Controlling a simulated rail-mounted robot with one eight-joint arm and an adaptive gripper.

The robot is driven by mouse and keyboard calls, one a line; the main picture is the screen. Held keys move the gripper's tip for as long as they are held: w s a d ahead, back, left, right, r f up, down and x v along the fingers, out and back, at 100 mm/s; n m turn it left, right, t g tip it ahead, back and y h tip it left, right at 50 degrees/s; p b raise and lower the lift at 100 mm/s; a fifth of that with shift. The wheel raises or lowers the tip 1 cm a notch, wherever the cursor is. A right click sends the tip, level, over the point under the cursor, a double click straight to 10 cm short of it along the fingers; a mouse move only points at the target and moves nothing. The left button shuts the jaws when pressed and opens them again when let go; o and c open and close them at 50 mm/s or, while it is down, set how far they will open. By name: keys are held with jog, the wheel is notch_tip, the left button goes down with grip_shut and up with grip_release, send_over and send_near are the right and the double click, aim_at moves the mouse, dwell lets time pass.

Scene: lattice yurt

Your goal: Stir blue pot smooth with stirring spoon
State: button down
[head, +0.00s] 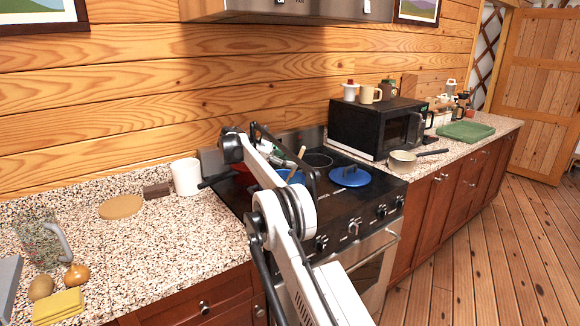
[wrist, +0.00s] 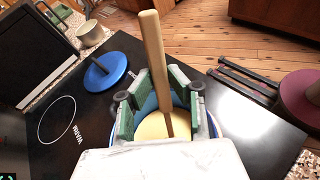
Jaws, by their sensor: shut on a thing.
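The stirring spoon (wrist: 152,55) has a pale wooden handle and stands upright, slightly tilted, in the wrist view. My gripper (wrist: 160,105), with green-padded fingers, is shut on it. The spoon's lower end goes down into the blue pot (wrist: 150,103), whose cream-yellow contents (wrist: 153,127) show below the fingers. Most of the pot's rim is hidden by my gripper. In the head view the spoon handle (head: 297,162) shows beside my arm, and the blue pot (head: 291,176) is largely hidden behind it on the stove. The spoon's head cannot be seen.
A blue lid (head: 350,176) lies on the stove right of the pot. A red pot (wrist: 302,92) stands on the pot's other side. A microwave (head: 377,125) and a grey saucepan (head: 403,162) are to the right. A white canister (head: 186,177) stands on the left counter.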

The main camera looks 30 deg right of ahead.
jog(key=shift+s+d+b, duration=0.45)
jog(key=shift+s+d, duration=0.2)
jog(key=shift+d, duration=0.15)
jog(key=p, duration=0.1)
jog(key=w+d+p, duration=0.1)
jog(key=shift+w+r+p, duration=0.2)
jog(key=shift+r+p, duration=0.05)
jog(key=shift+p, duration=0.15)
jog(key=p, duration=0.2)
jog(key=shift+w+d+p, duration=0.35)
jog(key=shift+w+p, duration=0.05)
jog(key=shift+w+d+f+p, duration=0.1)
jog(key=shift+p, duration=0.35)
jog(key=shift+f, duration=0.15)
